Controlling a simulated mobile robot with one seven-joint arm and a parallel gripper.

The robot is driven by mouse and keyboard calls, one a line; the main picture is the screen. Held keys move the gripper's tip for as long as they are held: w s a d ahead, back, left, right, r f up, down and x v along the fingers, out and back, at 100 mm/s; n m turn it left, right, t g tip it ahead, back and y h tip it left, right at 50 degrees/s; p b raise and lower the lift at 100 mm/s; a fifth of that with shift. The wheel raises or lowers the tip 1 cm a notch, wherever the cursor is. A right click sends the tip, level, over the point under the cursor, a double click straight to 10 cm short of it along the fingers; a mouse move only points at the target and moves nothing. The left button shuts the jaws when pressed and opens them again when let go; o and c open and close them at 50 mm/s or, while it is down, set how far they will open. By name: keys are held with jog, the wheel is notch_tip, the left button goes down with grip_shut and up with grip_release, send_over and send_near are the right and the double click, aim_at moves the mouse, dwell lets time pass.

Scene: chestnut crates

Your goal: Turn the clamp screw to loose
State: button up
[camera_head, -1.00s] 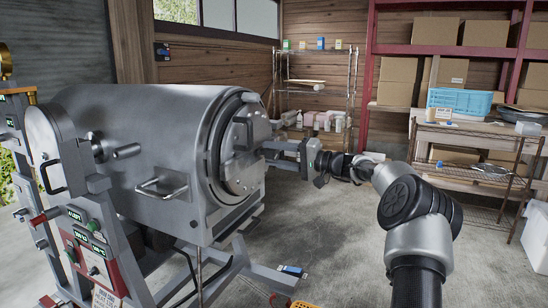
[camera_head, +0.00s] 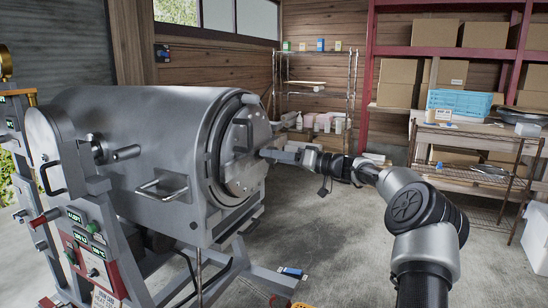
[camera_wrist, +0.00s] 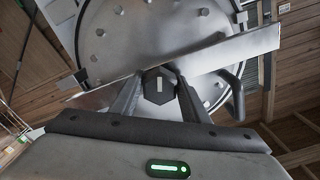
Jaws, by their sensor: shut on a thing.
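The clamp screw (camera_wrist: 158,85) shows in the wrist view as a dark hexagonal head with a pale mark, in front of a flat metal bar (camera_wrist: 225,55). The bar crosses the round bolted door (camera_wrist: 125,35) at a tilt. My gripper (camera_wrist: 157,98) has one finger on each side of the head and is shut on it. In the head view my gripper (camera_head: 274,154) reaches the front of the door (camera_head: 240,165) of the large steel drum (camera_head: 140,130) from the right. The screw itself is hidden there.
A control panel (camera_head: 85,250) with green displays stands at the drum's left. A wire shelf (camera_head: 315,83) and a bench with a blue crate (camera_head: 462,103) stand behind. A small blue item (camera_head: 291,272) lies low near the frame. The floor (camera_head: 330,240) beside my arm is clear.

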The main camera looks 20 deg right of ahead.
jog(key=shift+n, duration=0.3)
dwell(0.4)
jog(key=o, duration=1.1)
jog(key=shift+c, duration=0.2)
jog(key=p+v, duration=0.2)
jog(key=v, duration=1.5)
jog(key=shift+s, duration=0.2)
jog(key=shift+d+r, duration=0.1)
